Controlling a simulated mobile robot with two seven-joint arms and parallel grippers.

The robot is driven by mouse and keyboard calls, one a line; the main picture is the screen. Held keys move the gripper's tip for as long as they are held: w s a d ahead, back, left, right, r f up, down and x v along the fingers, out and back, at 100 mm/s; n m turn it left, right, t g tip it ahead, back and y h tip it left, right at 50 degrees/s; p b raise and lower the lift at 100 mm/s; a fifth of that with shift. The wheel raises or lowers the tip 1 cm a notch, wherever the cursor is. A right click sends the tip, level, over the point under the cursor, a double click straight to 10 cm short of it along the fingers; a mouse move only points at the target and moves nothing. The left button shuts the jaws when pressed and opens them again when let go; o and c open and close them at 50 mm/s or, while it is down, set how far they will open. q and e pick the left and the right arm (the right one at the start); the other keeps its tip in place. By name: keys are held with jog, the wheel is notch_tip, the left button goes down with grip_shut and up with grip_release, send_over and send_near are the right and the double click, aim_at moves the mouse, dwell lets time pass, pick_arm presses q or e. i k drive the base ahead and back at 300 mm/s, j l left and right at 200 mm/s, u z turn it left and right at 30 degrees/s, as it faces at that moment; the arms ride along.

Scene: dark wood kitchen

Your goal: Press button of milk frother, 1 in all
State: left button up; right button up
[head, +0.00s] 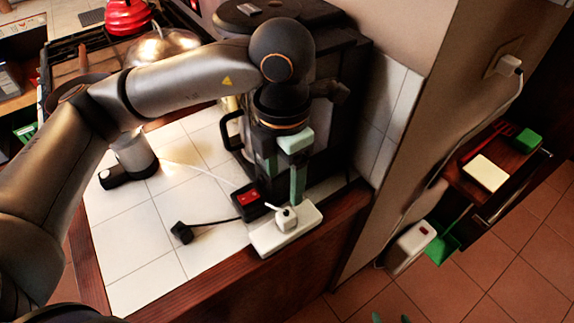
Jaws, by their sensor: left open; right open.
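The milk frother (131,153) appears to be the pale metallic cylinder on a black base on the white tiled counter, left of centre. A small light spot on the left end of its base may be the button, but it is too small to tell. My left arm passes above and partly hides the frother's top. My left gripper (284,178) is open, well right of the frother, pointing down in front of the black coffee machine. Green tips of my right gripper (391,318) just show at the bottom edge, apart, over the floor.
A coffee machine (345,115) stands behind my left gripper. A white power strip (285,231) with a plug, a black box with a red switch (249,198) and a loose black plug (182,232) lie near the counter's wooden edge. Tiles between frother and cord are clear.

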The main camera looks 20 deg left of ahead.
aim_at(105, 174)
jog(key=k, duration=1)
